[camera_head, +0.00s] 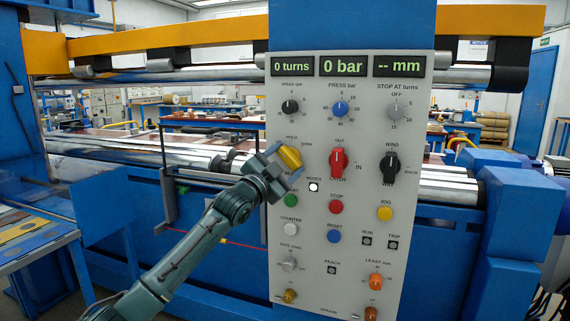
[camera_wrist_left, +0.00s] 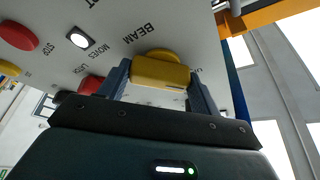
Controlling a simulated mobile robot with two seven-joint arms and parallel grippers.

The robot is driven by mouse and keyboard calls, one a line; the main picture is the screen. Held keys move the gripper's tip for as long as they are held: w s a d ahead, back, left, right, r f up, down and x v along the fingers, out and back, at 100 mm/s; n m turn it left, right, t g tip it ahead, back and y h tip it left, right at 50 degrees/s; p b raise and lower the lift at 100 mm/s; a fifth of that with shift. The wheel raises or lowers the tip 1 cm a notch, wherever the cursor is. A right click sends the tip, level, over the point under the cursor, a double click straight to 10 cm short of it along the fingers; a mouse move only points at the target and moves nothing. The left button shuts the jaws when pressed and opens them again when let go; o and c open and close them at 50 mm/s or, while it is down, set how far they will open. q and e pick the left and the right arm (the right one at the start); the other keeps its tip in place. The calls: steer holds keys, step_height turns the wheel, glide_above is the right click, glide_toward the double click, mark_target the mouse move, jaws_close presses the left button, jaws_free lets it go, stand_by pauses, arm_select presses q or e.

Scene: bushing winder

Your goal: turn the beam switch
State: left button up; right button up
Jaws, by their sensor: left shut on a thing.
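The beam switch (camera_head: 291,157) is a yellow knob at the left edge of the grey control panel, in the head view. HOLD and DOWN labels show above it. In the left wrist view the yellow knob (camera_wrist_left: 160,73) has a pale line along its front edge, and the word BEAM is printed beside it. My left gripper (camera_head: 284,163) reaches up from the lower left with a finger on either side of the knob, and it is shut on it. In the wrist view the fingers (camera_wrist_left: 160,82) flank the knob's two ends. My right gripper is in neither view.
The panel (camera_head: 312,260) carries a red knob (camera_head: 338,162), a black knob (camera_head: 389,166), a white lit lamp (camera_head: 314,187) and a green button (camera_head: 291,200) near my gripper. Steel rollers (camera_head: 130,148) run behind the panel. A blue table (camera_head: 35,240) stands at left.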

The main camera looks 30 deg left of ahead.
arm_select(q)
steer(key=o, duration=1)
steer(key=shift+s+f, duration=0.15)
steer(key=shift+s, duration=0.15)
steer(key=b+v, duration=0.2)
steer(key=v, duration=1)
steer(key=shift+s+d+b, duration=0.1)
steer(key=shift+s+b, duration=0.2)
steer(key=shift+b, duration=0.1)
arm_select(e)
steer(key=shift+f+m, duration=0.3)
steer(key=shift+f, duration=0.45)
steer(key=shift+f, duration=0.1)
